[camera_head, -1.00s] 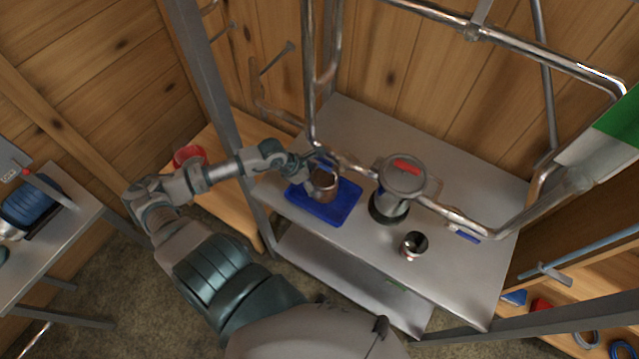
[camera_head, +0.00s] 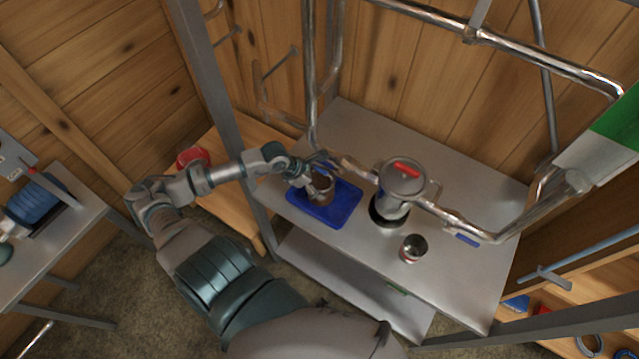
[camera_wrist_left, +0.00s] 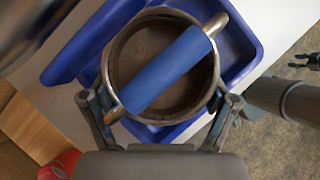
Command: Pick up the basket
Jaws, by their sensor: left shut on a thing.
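The basket (camera_head: 323,187) is a round, dark brown metal vessel over a blue tray (camera_head: 345,213) on the metal table. In the left wrist view the basket (camera_wrist_left: 140,65) shows from above, with a blue-gripped handle (camera_wrist_left: 165,70) across its open top. My left gripper (camera_head: 309,182) reaches in from the left and is at the basket's side. Whether the basket touches the tray cannot be told. My right gripper is not seen clearly in any view.
A lidded metal pot (camera_head: 398,190) with a red handle stands right of the tray, and a small metal cup (camera_head: 413,248) stands nearer. A bent pipe frame (camera_head: 455,222) crosses above the table. A red container (camera_head: 193,157) sits on the wooden bench at left.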

